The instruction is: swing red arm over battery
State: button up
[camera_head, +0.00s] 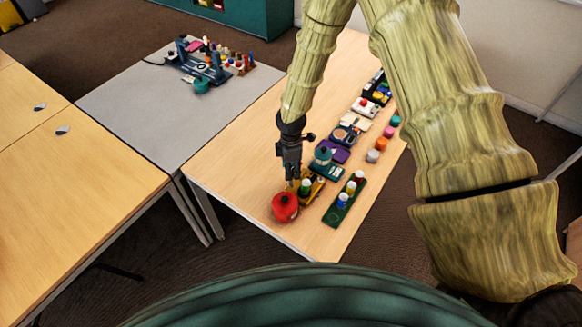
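My gripper (292,176) points down at the near left part of the wooden table, just above and behind a round red piece (285,207). The red piece sits by the table's near left edge; I cannot tell whether it belongs to the red arm. A yellow base (315,189) with a green-topped peg (305,187) lies right beside the gripper, partly hidden by it. The fingers are small and dark, and their gap and any contact do not show. I cannot make out a red arm or a battery for certain.
A green tray (335,215) with several coloured pegs lies to the right. A teal-knobbed device (323,156) and other gadgets run up the wooden table (235,165), with coloured pucks (381,143) beside them. A grey table (125,105) at left holds another device. The wooden table's left side is bare.

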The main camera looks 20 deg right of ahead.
jog(key=shift+r, duration=0.1)
jog(key=c, duration=0.7)
jog(key=shift+o, duration=0.2)
jog(key=shift+m+b, duration=0.35)
jog(key=shift+m, duration=0.05)
jog(key=shift+m+b, duration=0.65)
jog(key=shift+m, duration=0.35)
jog(key=m+b, duration=0.2)
jog(key=m, duration=0.2)
jog(key=shift+m, duration=0.3)
jog(key=m+b, duration=0.2)
jog(key=m, duration=0.3)
jog(key=m+b, duration=0.1)
jog(key=m, duration=0.4)
jog(key=shift+w, duration=0.1)
jog(key=shift+m, duration=0.4)
